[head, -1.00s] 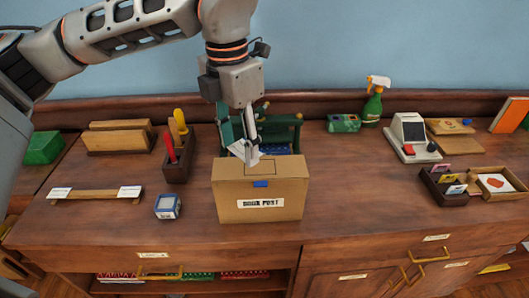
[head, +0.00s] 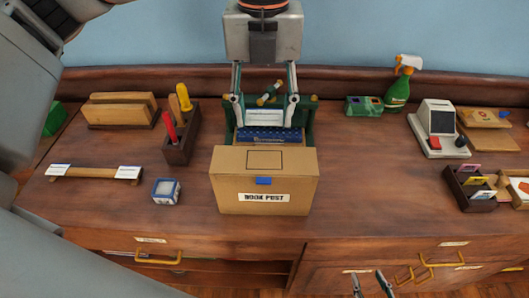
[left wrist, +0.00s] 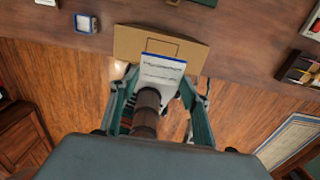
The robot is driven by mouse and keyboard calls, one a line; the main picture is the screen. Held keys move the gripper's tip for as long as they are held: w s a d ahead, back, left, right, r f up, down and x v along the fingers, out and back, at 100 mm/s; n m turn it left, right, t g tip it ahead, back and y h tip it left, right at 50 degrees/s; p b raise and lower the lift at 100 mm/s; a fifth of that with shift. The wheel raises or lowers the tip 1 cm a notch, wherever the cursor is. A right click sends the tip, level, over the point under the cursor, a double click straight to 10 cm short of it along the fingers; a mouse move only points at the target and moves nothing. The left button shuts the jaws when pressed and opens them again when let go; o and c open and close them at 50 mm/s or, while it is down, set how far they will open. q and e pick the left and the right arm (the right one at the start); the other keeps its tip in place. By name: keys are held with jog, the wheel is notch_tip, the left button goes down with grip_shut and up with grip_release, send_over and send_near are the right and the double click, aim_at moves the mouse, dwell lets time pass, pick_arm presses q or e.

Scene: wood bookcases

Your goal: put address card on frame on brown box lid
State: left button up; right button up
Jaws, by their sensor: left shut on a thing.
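The brown box (head: 264,195) stands on the counter in the head view. Its lid carries a dark rectangular outline, the frame (head: 265,159), and a blue tab sits on the front edge. My left gripper (head: 265,98) is shut on the white address card (head: 265,113), held between spread fingertips. In the left wrist view the card (left wrist: 163,70) has a blue edge and printed text, and it overlaps the lower part of the frame (left wrist: 177,46). The card looks raised above the lid; the exact gap is unclear. My right gripper (head: 370,283) is open and empty at the bottom edge.
A green rack (head: 311,120) with a blue item stands behind the box. A tool holder (head: 181,145) and a small blue-white box (head: 166,191) are to the left. A spray bottle (head: 398,90), card terminal (head: 438,130) and card tray (head: 471,190) are to the right.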

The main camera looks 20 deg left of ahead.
aim_at(264, 164)
pick_arm(q)
notch_tip(264, 164, down, 12)
jog(key=shift+r+p, duration=0.1)
jog(key=shift+p, duration=0.25)
jog(key=o, duration=0.4)
jog(key=shift+f, duration=0.2)
jog(key=o, duration=0.3)
